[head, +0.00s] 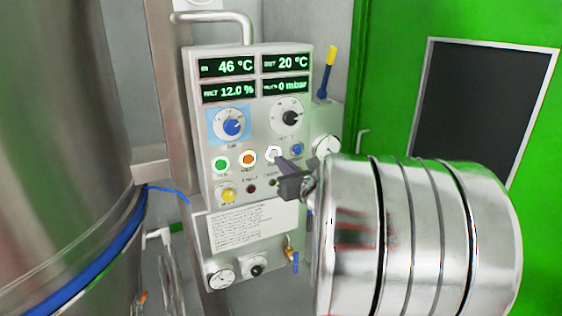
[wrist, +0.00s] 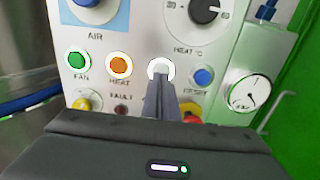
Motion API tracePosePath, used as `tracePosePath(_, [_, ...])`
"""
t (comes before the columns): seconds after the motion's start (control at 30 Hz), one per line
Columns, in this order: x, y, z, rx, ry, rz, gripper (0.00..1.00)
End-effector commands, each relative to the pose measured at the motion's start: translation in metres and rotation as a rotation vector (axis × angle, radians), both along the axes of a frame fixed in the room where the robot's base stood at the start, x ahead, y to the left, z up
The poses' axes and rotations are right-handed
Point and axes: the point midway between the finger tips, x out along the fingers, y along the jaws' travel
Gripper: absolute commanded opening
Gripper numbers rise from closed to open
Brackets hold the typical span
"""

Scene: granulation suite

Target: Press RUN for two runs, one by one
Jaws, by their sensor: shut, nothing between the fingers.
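The control panel (head: 200,130) stands ahead, with green FAN (wrist: 78,60), orange HEAT (wrist: 119,65) and white (wrist: 159,66) buttons in a row; the white one also shows in the head view (head: 273,152). The white button's label is hidden behind my fingers, so I cannot read RUN on it. A blue button (wrist: 203,76) sits to its right. My gripper (head: 281,158) is shut and empty, its tips at the white button's lower edge; in the wrist view the fingers (wrist: 163,78) overlap it. I cannot tell whether they touch.
Displays (head: 228,67) read 46 °C, 20 °C, 12.0 % and 0 mbar. AIR (head: 231,124) and HEAT (head: 290,118) knobs sit above the buttons. A steel vessel (head: 60,120) stands left.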

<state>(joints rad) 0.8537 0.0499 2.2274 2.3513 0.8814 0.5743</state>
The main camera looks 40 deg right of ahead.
Motion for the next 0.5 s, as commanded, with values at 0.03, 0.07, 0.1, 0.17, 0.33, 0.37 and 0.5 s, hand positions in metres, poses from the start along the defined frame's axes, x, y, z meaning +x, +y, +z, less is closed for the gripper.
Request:
tracePosePath(0.03, [-0.009,0.001,0.002,-0.002,-0.003,-0.005,0.0])
tracePosePath(0.07, [-0.015,0.001,0.001,-0.001,-0.002,-0.007,0.0])
tracePosePath(0.1, [-0.022,0.002,0.002,-0.002,-0.001,-0.008,0.0])
tracePosePath(0.17, [-0.031,0.005,0.001,0.0,-0.001,-0.009,0.0])
tracePosePath(0.33, [-0.058,0.012,0.001,-0.001,-0.001,-0.011,0.0])
tracePosePath(0.37, [-0.063,0.013,0.001,-0.001,-0.001,-0.011,0.0])
tracePosePath(0.5, [-0.083,0.02,0.001,-0.001,-0.001,-0.01,0.0])
